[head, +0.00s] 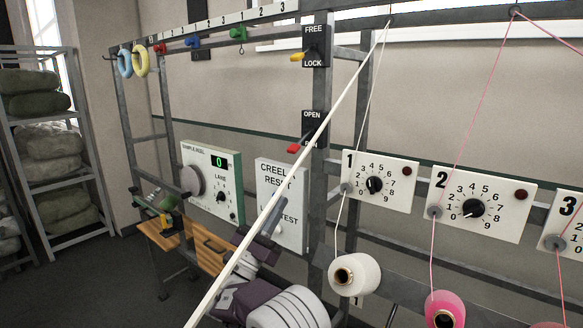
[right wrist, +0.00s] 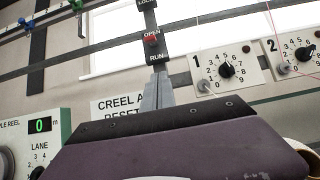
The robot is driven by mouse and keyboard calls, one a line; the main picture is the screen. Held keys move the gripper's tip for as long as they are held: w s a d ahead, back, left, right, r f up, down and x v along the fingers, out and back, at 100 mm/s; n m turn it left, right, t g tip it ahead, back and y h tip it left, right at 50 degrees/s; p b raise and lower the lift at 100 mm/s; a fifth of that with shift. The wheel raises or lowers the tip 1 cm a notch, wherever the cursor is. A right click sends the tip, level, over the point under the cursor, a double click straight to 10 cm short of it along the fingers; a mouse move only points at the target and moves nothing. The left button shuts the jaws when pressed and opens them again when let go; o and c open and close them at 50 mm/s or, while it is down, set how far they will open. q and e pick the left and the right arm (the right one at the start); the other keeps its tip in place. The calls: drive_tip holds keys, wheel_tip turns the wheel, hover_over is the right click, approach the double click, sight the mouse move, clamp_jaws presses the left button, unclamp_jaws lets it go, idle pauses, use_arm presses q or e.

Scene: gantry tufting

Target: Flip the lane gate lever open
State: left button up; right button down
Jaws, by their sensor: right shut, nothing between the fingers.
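The lane gate lever has a red knob (head: 293,150) and sits on a black plate (head: 312,122) marked OPEN above and RUN below. In the head view the knob sticks out to the left, at about the height of RUN. In the right wrist view the red knob (right wrist: 151,38) shows between the two words. My right gripper (head: 283,201) is shut and empty, below the lever and apart from it, in front of the CREEL panel. Its grey fingers (right wrist: 159,76) point up toward the plate in the right wrist view. My left gripper is not in view.
A yellow-knobbed FREE/LOCK lever (head: 297,57) sits above on the same post. A thick pale strand (head: 340,95) crosses the head view diagonally, overlapping the RUN mark. Dial panel 1 (head: 395,172) is to the right, above a white yarn cone (head: 362,262). The CREEL panel (head: 268,178) stands left.

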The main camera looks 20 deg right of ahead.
sight(301, 140)
drive_tip(key=w+d+r+p, duration=0.4)
drive_tip(key=d+r+p, duration=0.1)
drive_tip(key=r+p, duration=0.3)
drive_tip(key=shift+w+r, duration=0.35)
drive_tip(key=shift+r, duration=0.35)
drive_tip(key=shift+r, duration=0.1)
